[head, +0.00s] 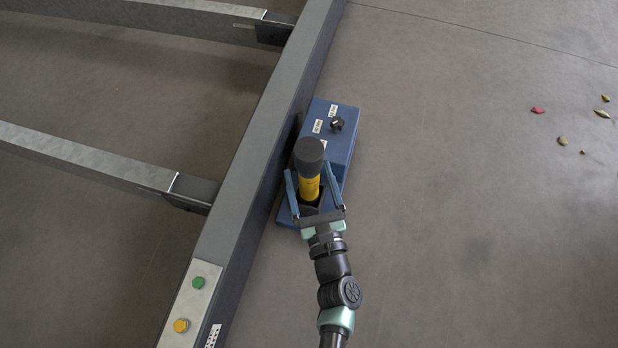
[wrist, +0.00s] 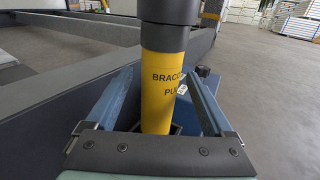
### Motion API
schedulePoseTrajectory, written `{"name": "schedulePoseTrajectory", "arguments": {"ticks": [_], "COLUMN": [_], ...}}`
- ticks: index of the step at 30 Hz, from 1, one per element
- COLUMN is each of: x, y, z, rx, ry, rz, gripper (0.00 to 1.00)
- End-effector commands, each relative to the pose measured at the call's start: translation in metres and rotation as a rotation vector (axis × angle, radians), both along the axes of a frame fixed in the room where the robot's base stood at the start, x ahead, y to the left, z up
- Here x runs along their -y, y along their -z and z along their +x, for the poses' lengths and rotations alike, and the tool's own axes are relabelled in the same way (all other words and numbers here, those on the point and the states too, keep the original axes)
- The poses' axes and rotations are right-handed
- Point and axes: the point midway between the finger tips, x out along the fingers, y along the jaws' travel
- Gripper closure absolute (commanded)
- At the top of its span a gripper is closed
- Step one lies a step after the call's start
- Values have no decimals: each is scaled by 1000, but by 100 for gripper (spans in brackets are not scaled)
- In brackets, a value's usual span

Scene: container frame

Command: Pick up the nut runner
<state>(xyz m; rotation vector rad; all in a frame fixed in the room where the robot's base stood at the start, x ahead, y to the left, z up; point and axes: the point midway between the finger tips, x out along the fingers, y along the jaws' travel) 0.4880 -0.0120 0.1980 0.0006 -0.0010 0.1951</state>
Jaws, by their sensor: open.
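The nut runner (head: 309,188) has a yellow body and a dark round top. It stands upright in the front part of a blue box-like holder (head: 341,150). In the wrist view its yellow body (wrist: 160,85) bears black lettering and fills the middle. My gripper (head: 308,174) is open, with one blue finger on each side of the yellow body. In the wrist view the fingers (wrist: 160,88) show gaps to the nut runner on both sides. The lower end of the nut runner is hidden in the holder.
A long grey steel beam (head: 255,140) runs along the left of the holder, with crossbeams (head: 85,155) joining it. A plate with a green button (head: 198,282) and a yellow button (head: 181,325) lies on the beam. Leaves (head: 602,114) are scattered on the open floor at right.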

Motion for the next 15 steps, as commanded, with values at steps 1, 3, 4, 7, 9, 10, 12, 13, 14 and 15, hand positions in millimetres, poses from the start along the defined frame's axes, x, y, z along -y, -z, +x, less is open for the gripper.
{"name": "schedulePoseTrajectory", "arguments": {"ticks": [1,3,4,7,9,10,12,13,14,15], "x": [-1,-1,-1,-1,-1,-1,-1,-1,-1,-1], "y": [1,0,0,-1,-1,-1,0,0,0,0], "z": [4,5,5,5,5,5,5,5,5,5], "rx": [1,-1,-1,-1,-1,-1,-1,-1,-1,-1], "ry": [-1,0,0,0,0,0,0,0,0,0], "rz": [-1,-1,-1,-1,-1,-1,-1,-1,-1,-1], "gripper": [14,14,14,14,17,22,35,40,46,53]}}
